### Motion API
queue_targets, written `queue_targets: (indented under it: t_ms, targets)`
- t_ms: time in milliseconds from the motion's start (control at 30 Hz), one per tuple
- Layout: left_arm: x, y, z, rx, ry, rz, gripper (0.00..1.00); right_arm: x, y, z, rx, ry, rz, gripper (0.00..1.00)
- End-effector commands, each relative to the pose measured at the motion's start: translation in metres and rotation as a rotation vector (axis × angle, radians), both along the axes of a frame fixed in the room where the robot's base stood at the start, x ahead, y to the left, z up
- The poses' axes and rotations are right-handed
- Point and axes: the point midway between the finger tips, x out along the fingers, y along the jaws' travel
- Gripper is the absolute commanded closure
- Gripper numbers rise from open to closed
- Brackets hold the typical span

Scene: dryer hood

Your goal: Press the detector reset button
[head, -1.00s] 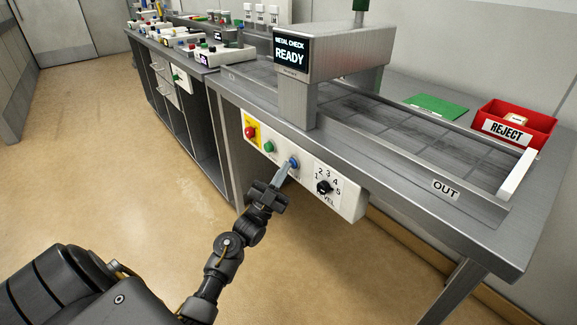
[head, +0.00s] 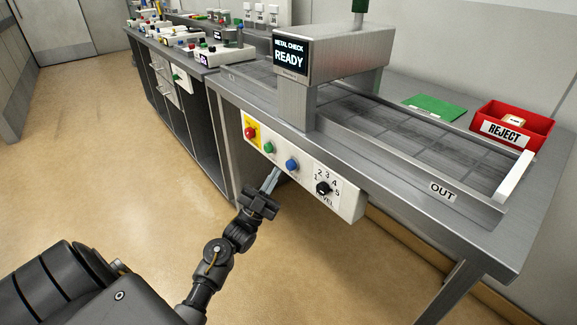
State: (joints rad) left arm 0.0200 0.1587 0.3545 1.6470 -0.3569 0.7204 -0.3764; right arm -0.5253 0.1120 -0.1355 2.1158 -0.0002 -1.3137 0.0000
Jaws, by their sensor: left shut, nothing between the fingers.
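The control panel (head: 307,182) on the front of the metal detector bench carries a red button (head: 250,132) on yellow, a green button (head: 268,148), a blue button (head: 292,165) and a black level knob (head: 323,188). Small lettering near the blue button is too small to read. The detector's screen (head: 290,54) reads "METAL CHECK READY". My left gripper (head: 273,178) is shut and empty. Its tips are just below and left of the blue button, apart from it. My right gripper is not in view.
The conveyor bed (head: 370,125) runs through the detector hood (head: 338,52) to the OUT end. A red REJECT bin (head: 512,127) and a green sheet (head: 435,107) lie behind it. Another bench (head: 180,45) with small items is at the back left. The floor at left is clear.

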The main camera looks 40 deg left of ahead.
Motion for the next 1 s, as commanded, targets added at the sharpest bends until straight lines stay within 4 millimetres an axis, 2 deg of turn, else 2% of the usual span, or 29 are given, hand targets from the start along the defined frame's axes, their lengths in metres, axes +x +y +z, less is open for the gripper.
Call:
queue_targets:
  t_ms: [400,1000]
  targets:
    - [-0.036,0.01,0.002,0.001,0.0,-0.001,1.0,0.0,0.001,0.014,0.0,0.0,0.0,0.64]
    - [-0.039,0.012,0.001,0.001,-0.002,-0.001,1.0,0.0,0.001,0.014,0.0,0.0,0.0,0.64]
